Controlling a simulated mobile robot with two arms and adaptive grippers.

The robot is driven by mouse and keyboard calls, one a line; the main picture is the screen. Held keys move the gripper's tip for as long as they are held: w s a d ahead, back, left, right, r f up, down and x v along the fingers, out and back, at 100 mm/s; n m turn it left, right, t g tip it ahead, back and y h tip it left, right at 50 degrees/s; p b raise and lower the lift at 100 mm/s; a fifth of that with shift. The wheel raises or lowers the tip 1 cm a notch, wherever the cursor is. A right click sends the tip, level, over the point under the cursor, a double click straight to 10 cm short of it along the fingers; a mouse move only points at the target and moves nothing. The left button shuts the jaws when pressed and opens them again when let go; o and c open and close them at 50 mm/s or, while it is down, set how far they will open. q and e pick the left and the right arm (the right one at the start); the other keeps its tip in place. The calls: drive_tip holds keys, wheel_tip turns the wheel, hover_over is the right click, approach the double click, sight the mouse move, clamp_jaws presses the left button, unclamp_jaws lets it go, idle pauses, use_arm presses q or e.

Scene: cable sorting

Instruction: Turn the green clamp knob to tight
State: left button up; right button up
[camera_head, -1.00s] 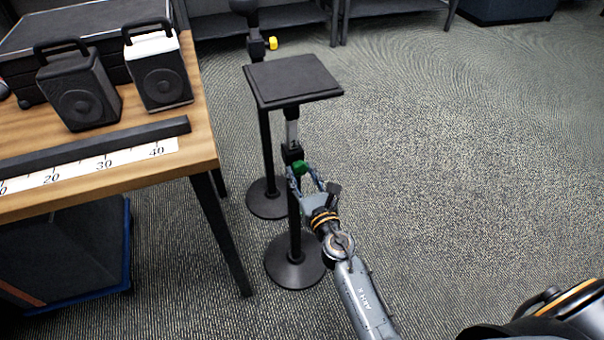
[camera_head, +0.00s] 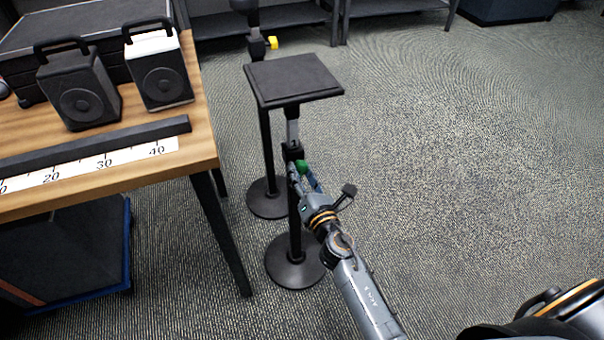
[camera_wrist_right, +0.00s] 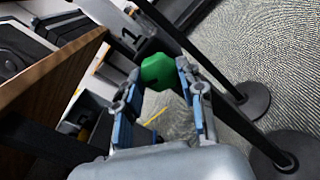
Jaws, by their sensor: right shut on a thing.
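The green clamp knob (camera_head: 301,167) sits on the clamp of a black stand with a flat square top plate (camera_head: 294,80). My right gripper (camera_head: 303,176) reaches it from the front right and is shut on it. In the right wrist view the green knob (camera_wrist_right: 158,71) lies between the fingertips of the right gripper (camera_wrist_right: 160,82), partly covered by them. My left gripper does not show.
A second stand with a yellow knob (camera_head: 273,43) is behind. Carpet to the right is clear.

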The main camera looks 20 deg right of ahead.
drive_tip(key=shift+m, duration=0.5)
drive_tip(key=m, duration=0.3)
drive_tip(key=shift+m, duration=0.3)
drive_tip(key=m, duration=0.3)
drive_tip(key=shift+r+m, duration=0.1)
drive_tip(key=shift+m, duration=1.1)
drive_tip(key=m+p, duration=0.1)
drive_tip(key=m, duration=0.1)
drive_tip(key=shift+m, duration=0.9)
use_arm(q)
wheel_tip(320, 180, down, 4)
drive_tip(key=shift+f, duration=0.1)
